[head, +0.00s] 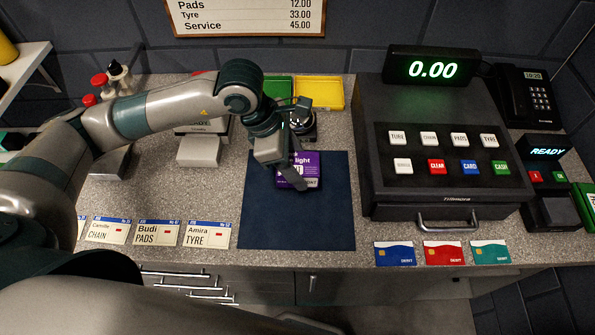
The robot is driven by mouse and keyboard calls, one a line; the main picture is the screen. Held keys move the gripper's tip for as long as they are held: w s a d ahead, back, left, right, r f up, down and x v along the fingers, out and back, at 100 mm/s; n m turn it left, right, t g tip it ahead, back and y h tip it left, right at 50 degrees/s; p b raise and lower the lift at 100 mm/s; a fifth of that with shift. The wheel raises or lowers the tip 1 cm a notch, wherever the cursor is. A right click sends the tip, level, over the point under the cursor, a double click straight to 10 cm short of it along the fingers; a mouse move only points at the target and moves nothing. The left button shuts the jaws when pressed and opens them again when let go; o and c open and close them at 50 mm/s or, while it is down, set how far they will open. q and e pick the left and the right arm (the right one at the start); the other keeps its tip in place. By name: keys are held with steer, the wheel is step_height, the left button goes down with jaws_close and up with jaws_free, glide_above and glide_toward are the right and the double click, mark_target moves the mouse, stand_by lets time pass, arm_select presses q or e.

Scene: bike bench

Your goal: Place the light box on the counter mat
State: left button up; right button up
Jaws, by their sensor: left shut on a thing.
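The light box (299,181) is a small purple box with "light" printed on it and a pale lower edge. It is over the upper middle of the dark blue counter mat (310,225); I cannot tell whether it rests on the mat or is just above it. My left gripper (284,174) comes in from the left above the mat and is shut on the light box, covering its left part. My right gripper is not in view.
A black cash register (440,150) stands right of the mat. Three cards, the nearest blue (394,253), lie along the front edge. Name tags such as the Amira tag (207,234) lie left. Yellow (322,92) and green trays stand behind. The mat's front is clear.

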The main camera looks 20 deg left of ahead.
arm_select(q)
step_height(320, 180, down, 3)
steer(key=shift+r+p, duration=0.1)
steer(key=shift+p, duration=0.65)
steer(key=shift+f, duration=0.25)
steer(key=shift+f, duration=0.15)
steer(key=o, duration=1.1)
